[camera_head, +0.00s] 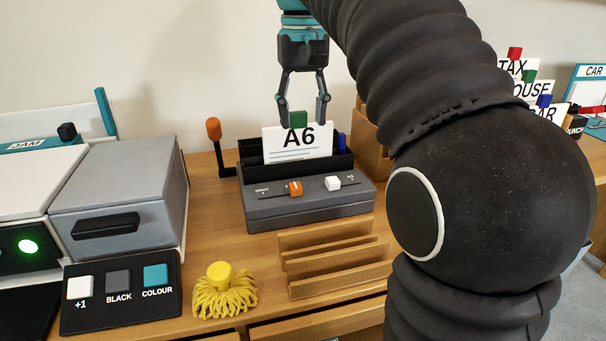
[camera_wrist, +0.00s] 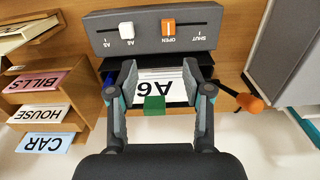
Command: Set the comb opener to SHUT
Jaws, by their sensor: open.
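The comb opener (camera_head: 312,206) is a dark grey box with two sliders on its sloped front. Its orange slider (camera_head: 295,188) stands at OPEN, apart from the SHUT label at the track's left end. In the wrist view the orange slider (camera_wrist: 168,29) is seen upside down, with SHUT at the right end. A white slider (camera_head: 332,183) sits to its right. A white A6 sheet (camera_head: 297,150) with a green tab (camera_head: 298,119) stands upright in the slot behind. My gripper (camera_head: 303,113) is open, its fingertips either side of the green tab, behind and above the sliders.
An orange-knobbed lever (camera_head: 213,130) stands left of the opener. A wooden rack (camera_head: 335,255), a yellow mop-like object (camera_head: 222,290) and a button panel (camera_head: 120,292) lie in front. A grey box (camera_head: 118,195) stands left. My arm hides much of the right side.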

